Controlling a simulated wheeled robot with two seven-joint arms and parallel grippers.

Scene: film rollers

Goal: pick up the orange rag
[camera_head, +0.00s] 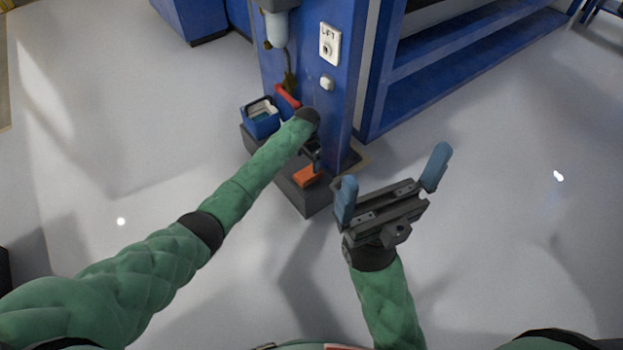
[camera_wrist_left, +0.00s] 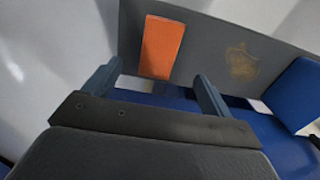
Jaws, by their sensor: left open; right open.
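The orange rag (camera_head: 306,177) lies flat on the dark grey ledge (camera_head: 312,200) at the foot of the blue column. In the left wrist view the rag (camera_wrist_left: 162,47) is a flat orange rectangle just beyond my fingertips, roughly between their lines. My left gripper (camera_head: 313,157) is open and empty close to the rag; its fingers (camera_wrist_left: 157,82) show spread in the left wrist view, apart from the rag. In the head view my left wrist partly hides these fingers. My right gripper (camera_head: 394,176) is open and empty, in front and to the right of the ledge.
A blue bin (camera_head: 262,120) with pale contents stands on the ledge's left end, near a red object (camera_head: 288,97). The blue column (camera_head: 335,110) rises behind the rag and bears a white LIFT plate (camera_head: 330,44). Blue shelving (camera_head: 440,75) stands behind right. The surrounding floor is clear.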

